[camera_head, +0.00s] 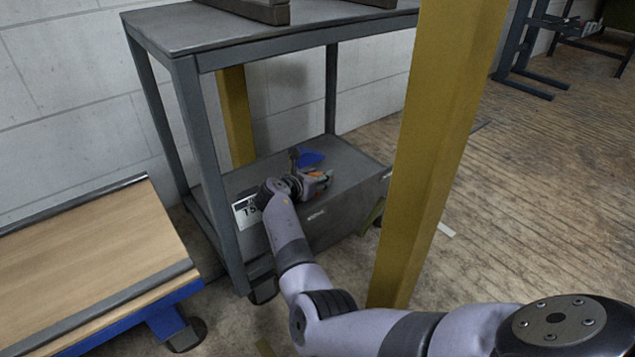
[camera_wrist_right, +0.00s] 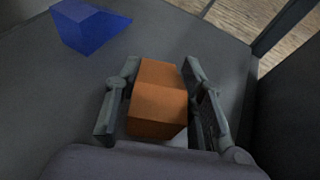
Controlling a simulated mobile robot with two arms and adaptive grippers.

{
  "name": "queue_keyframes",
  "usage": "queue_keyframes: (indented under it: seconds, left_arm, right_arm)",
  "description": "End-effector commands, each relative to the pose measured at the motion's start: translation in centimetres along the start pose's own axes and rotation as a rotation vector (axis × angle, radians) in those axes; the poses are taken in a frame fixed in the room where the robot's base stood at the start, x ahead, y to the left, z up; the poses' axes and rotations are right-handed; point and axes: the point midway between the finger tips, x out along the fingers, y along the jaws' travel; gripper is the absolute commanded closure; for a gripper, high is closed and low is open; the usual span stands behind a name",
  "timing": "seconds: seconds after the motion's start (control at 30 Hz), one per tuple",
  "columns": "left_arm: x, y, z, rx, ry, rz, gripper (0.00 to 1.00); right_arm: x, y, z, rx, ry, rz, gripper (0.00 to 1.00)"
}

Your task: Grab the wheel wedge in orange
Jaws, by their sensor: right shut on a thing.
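The orange wheel wedge (camera_wrist_right: 158,98) is between the two fingers of my right gripper (camera_wrist_right: 160,92) in the right wrist view. The fingers sit on either side of it, shut on it. In the head view my right gripper (camera_head: 318,180) is over the lower shelf of the grey metal rack, and only a small bit of the orange wedge (camera_head: 316,173) shows there. I cannot tell whether the wedge touches the shelf. My left gripper is not in view.
A blue wedge (camera_wrist_right: 88,27) lies on the lower shelf (camera_head: 345,160), just behind my right gripper. The rack's top (camera_head: 180,27) and legs frame the space. A yellow post (camera_head: 430,150) stands at right. A wooden-topped blue platform (camera_head: 90,260) is at left.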

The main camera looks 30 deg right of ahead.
Motion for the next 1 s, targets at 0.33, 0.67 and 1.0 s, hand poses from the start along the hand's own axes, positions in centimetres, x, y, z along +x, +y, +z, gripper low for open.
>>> queue_keyframes:
  seconds: [0.33,0.67,1.0]
  left_arm:
    - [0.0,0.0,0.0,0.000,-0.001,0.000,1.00]
    - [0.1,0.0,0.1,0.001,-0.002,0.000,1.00]
    - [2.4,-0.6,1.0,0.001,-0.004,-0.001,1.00]
  right_arm:
    - [0.0,0.0,0.0,0.000,0.000,-0.001,0.92]
    - [-0.1,0.0,0.1,0.000,-0.001,0.000,1.00]
    - [-1.2,0.0,3.1,0.001,-0.002,0.000,1.00]
